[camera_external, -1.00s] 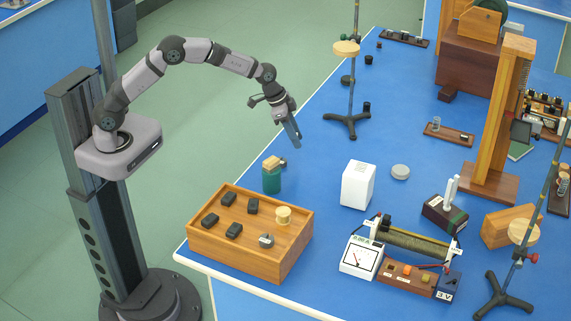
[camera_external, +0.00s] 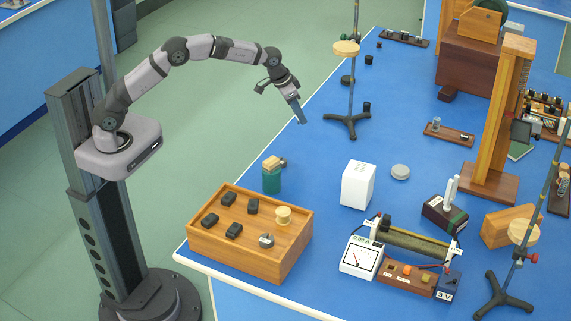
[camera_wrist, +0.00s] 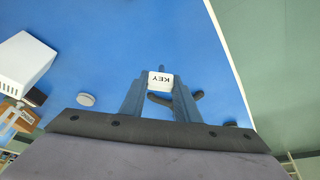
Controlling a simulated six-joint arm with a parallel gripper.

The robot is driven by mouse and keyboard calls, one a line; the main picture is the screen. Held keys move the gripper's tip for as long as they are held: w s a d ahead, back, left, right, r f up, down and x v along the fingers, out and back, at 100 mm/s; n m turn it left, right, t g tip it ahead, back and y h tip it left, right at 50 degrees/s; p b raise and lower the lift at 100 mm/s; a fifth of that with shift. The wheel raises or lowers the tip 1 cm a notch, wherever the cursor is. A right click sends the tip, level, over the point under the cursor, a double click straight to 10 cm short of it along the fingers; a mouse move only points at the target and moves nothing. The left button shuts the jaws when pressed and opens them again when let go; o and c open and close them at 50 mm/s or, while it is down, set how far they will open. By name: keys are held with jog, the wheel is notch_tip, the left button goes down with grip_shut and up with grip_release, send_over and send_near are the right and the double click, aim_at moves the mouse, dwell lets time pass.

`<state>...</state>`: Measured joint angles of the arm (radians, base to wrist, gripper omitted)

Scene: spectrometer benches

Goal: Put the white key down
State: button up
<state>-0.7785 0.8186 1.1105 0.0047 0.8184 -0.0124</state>
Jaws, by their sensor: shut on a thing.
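My gripper (camera_external: 299,114) is in the air over the blue bench, left of the tripod stand. In the external view the key cannot be made out at the fingertips.
Free blue bench top (camera_external: 325,160) lies below my gripper.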

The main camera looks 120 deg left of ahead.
jog(key=shift+f+p, duration=1.25)
jog(key=shift+f, duration=3.75)
jog(key=shift+f, duration=0.1)
jog(key=shift+f, duration=0.15)
jog(key=o, duration=1)
jog(key=shift+o, duration=0.2)
jog(key=shift+r, duration=0.35)
jog(key=b+v, duration=0.2)
jog(key=v, duration=1)
jog(key=shift+b, duration=0.3)
jog(key=shift+f, duration=0.1)
